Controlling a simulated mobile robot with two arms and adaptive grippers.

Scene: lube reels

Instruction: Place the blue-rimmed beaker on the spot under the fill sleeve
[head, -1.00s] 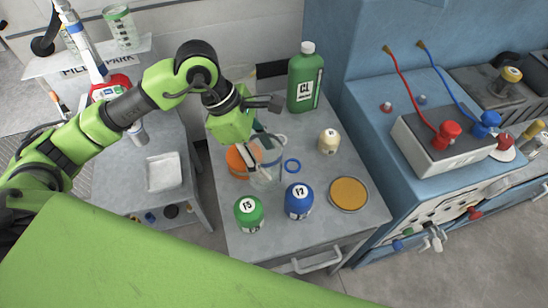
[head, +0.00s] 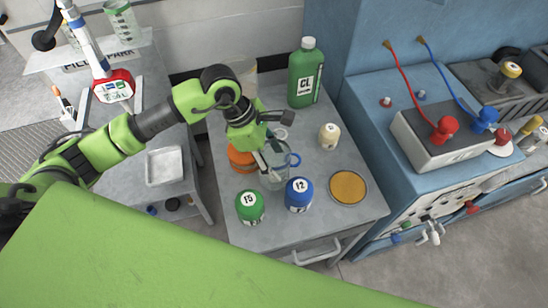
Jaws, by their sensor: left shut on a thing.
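A clear beaker (head: 273,178) is at my left gripper (head: 266,158), over the grey table's middle; the fingers are shut on it. Its rim is partly hidden by the gripper, and its height above the table is hard to tell. A blue ring (head: 293,160) shows just right of the beaker; it seems to lie on the table. A white tube with a blue band (head: 83,35), perhaps the fill sleeve, hangs at the upper left. The spot under it is not clear to me. My right gripper is out of view.
Around the beaker stand an orange jar (head: 241,160), a green jar (head: 250,207), a blue jar (head: 299,194), a cream jar (head: 329,136) and an amber dish (head: 348,187). A tall green bottle (head: 305,75) stands behind. A green-marked beaker (head: 122,22) is at the upper left.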

